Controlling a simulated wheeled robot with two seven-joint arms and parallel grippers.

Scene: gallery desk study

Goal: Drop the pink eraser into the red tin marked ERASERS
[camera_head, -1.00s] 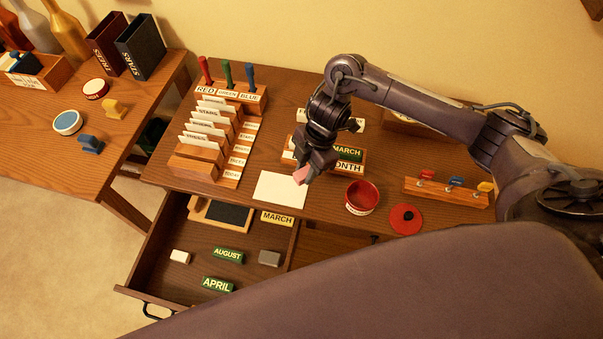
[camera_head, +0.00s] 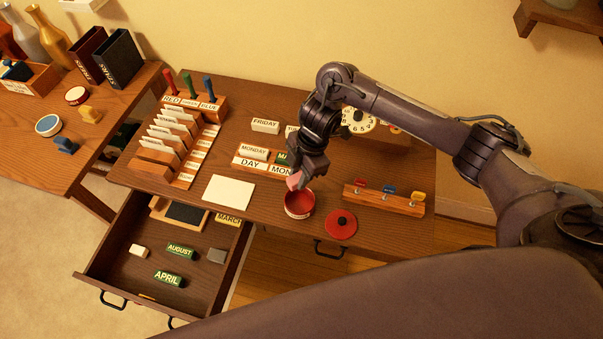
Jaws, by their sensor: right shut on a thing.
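The pink eraser (camera_head: 293,181) is held in my right gripper (camera_head: 299,175), which is shut on it. The gripper points down, with the eraser just above the back left rim of the open red tin (camera_head: 300,212). The tin stands on the desk, its red inside showing; I cannot read its marking. I cannot tell whether the eraser touches the rim. The tin's round red lid (camera_head: 341,225), with a dark knob, lies on the desk to the right of the tin. My left gripper is not in view.
A white card (camera_head: 229,191) lies left of the tin. The calendar stand (camera_head: 250,163) is behind, and a wooden rack with coloured pegs (camera_head: 385,199) stands right. The open drawer (camera_head: 128,262) at the front left holds month blocks, a white block and a grey block.

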